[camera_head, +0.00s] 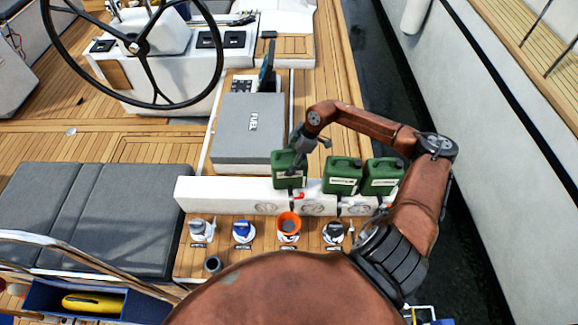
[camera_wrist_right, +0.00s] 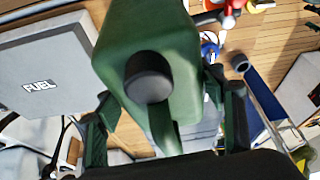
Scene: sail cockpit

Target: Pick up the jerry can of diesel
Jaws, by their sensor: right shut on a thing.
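Three green jerry cans are in the head view, at the white ledge. My right gripper (camera_head: 299,146) is shut on the leftmost jerry can (camera_head: 287,170), coming from above. In the right wrist view this jerry can (camera_wrist_right: 178,50) fills the middle, with its black cap facing the camera and its green handle between the fingers (camera_wrist_right: 165,125). It appears slightly higher than the other two; I cannot tell whether it is clear of the ledge. The middle jerry can (camera_head: 342,174) and right jerry can (camera_head: 382,176) stand side by side. Their labels are too small to read. My left gripper is not in view.
A grey box marked FUEL (camera_head: 248,128) lies behind and left of the held can. The white ledge (camera_head: 222,190) has several fittings in front, including an orange-rimmed one (camera_head: 288,223). A steering wheel (camera_head: 135,45) stands at the upper left. Dark water (camera_head: 395,95) lies to the right.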

